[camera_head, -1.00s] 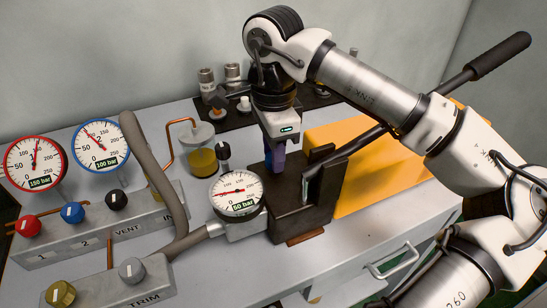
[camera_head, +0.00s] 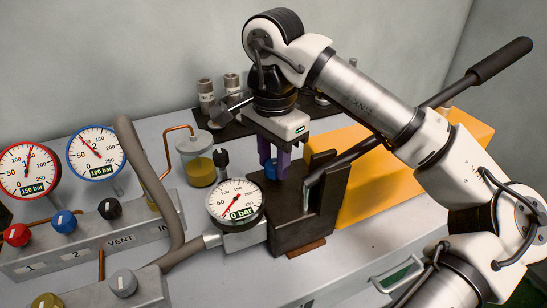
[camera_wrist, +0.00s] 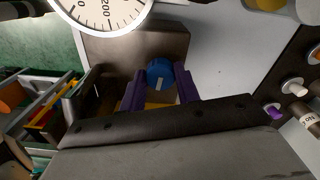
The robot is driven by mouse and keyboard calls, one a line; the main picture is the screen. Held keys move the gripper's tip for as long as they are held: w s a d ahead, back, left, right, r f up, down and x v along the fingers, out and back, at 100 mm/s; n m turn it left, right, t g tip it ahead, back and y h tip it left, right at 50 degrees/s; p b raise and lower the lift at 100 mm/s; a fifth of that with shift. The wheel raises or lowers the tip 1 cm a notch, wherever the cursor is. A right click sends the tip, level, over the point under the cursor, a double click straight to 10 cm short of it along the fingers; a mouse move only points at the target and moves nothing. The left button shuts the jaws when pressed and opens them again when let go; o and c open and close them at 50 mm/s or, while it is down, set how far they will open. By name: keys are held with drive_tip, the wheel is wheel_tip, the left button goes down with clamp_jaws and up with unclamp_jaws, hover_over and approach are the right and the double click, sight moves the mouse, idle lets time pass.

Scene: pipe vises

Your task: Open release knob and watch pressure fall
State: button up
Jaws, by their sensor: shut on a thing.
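The dark hand pump block (camera_head: 290,222) stands on the bench with its long lever (camera_head: 440,98) raised to the upper right. The blue release knob (camera_head: 271,171) is on top of the block. My gripper (camera_head: 273,165) points down with its purple fingers shut on the knob. In the wrist view the blue knob (camera_wrist: 160,73), with a white mark, sits between the two purple fingers (camera_wrist: 160,88). The round pump gauge (camera_head: 234,200) beside the block has its red needle low on the left and a label of 0 bar.
A red-rimmed gauge (camera_head: 29,168) labelled 150 bar and a blue-rimmed gauge (camera_head: 95,153) labelled 100 bar stand at the left above a manifold (camera_head: 90,247) with several knobs. An oil jar (camera_head: 197,165) stands behind the pump gauge. A yellow case (camera_head: 375,180) is behind the block.

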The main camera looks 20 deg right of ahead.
sight(274, 164)
drive_tip(key=o, duration=1)
wheel_tip(274, 164, up, 14)
drive_tip(key=p, duration=1)
drive_tip(key=shift+f, duration=0.1)
